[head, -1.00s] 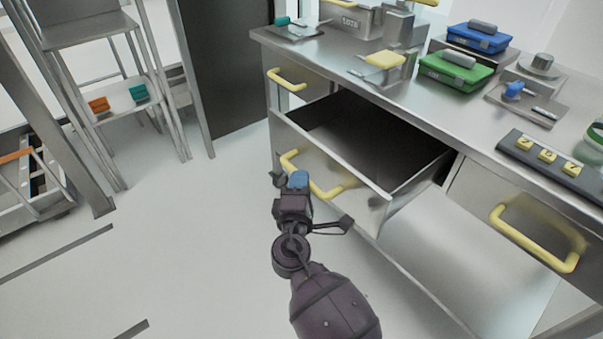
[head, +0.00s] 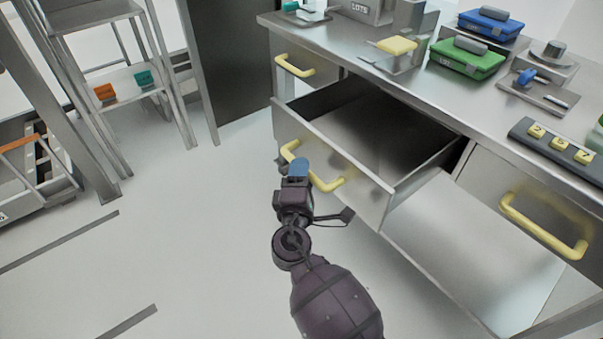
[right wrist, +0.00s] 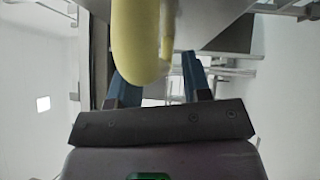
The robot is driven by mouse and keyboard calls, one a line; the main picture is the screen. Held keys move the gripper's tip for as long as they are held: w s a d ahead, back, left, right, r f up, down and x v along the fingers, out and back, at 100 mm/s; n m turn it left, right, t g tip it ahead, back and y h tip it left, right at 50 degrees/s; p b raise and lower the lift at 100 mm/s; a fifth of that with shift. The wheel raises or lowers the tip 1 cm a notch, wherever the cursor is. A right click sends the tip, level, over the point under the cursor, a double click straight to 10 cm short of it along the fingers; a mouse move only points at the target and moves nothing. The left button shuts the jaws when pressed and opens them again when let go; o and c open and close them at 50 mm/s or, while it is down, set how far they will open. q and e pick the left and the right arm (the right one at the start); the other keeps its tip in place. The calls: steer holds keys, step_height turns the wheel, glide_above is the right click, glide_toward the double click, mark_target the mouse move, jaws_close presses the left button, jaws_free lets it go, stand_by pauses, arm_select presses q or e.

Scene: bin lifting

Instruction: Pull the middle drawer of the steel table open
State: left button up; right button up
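The steel table (head: 440,98) stands at the right in the head view. Its drawer between the other two handles is pulled well out, and its empty inside shows. That drawer's front (head: 350,170) carries a yellow bar handle (head: 328,185). My right gripper (head: 298,167) is at the left part of this handle. In the right wrist view the two blue fingers (right wrist: 161,85) stand apart with a gap between them. The yellow handle (right wrist: 140,40) passes in front of the left finger; it is not clearly clamped. My left gripper is not in view.
A closed drawer with a yellow handle (head: 545,228) is at the right, another handle (head: 294,66) at the upper left. On the tabletop are a green case (head: 466,60), a blue case (head: 490,27) and a yellow block (head: 397,45). The floor at the left is clear before a shelf rack (head: 125,100).

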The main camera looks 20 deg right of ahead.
steer(key=v, duration=1)
steer(key=shift+s+a, duration=0.2)
steer(key=shift+s, duration=0.2)
stand_by(0.4)
